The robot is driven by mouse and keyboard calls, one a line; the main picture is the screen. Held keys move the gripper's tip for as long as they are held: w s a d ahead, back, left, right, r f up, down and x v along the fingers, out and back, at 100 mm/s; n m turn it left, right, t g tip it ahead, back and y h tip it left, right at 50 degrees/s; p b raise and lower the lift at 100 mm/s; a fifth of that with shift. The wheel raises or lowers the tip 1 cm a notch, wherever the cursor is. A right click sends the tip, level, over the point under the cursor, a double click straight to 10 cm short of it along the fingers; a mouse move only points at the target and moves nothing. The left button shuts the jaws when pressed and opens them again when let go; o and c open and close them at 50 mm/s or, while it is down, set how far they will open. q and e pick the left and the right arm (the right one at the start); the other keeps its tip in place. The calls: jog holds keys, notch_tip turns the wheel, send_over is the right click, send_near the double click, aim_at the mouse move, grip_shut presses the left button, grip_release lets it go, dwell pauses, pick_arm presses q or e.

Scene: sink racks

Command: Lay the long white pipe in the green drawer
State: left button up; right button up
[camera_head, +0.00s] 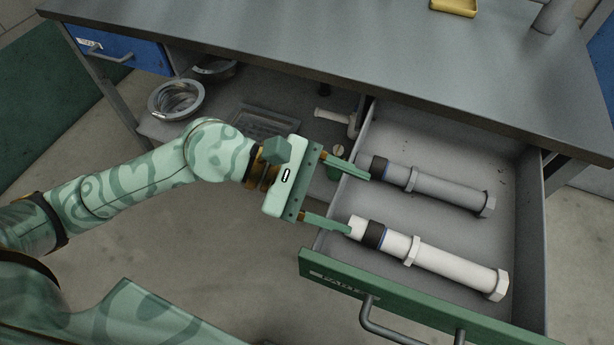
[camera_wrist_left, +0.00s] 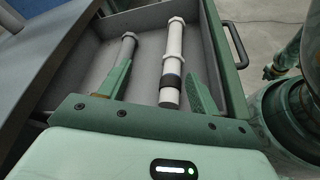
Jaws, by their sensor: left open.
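The long white pipe (camera_head: 455,268), with a black-and-blue band near its left end, lies lengthwise in the open green drawer (camera_head: 420,312). It also shows in the left wrist view (camera_wrist_left: 174,45). A similar grey pipe (camera_head: 440,188) lies in the drawer behind it, roughly parallel. My left gripper (camera_head: 357,200) is open and empty at the drawer's left side. Its two fingers are apart. In the left wrist view the white pipe's near end shows between the fingers (camera_wrist_left: 158,72); I cannot tell whether either touches it. My right gripper is not in view.
The grey worktop (camera_head: 330,45) overhangs the drawer's back. A yellow dish (camera_head: 454,7) stands on it. Metal strainers (camera_head: 176,99), a clear tray (camera_head: 265,121) and a white fitting (camera_head: 336,119) are on the shelf below. A blue drawer (camera_head: 120,50) is at upper left.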

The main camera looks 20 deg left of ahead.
pick_arm(q)
jog(key=v, duration=0.5)
jog(key=shift+a+r, duration=0.2)
jog(key=shift+a, duration=0.1)
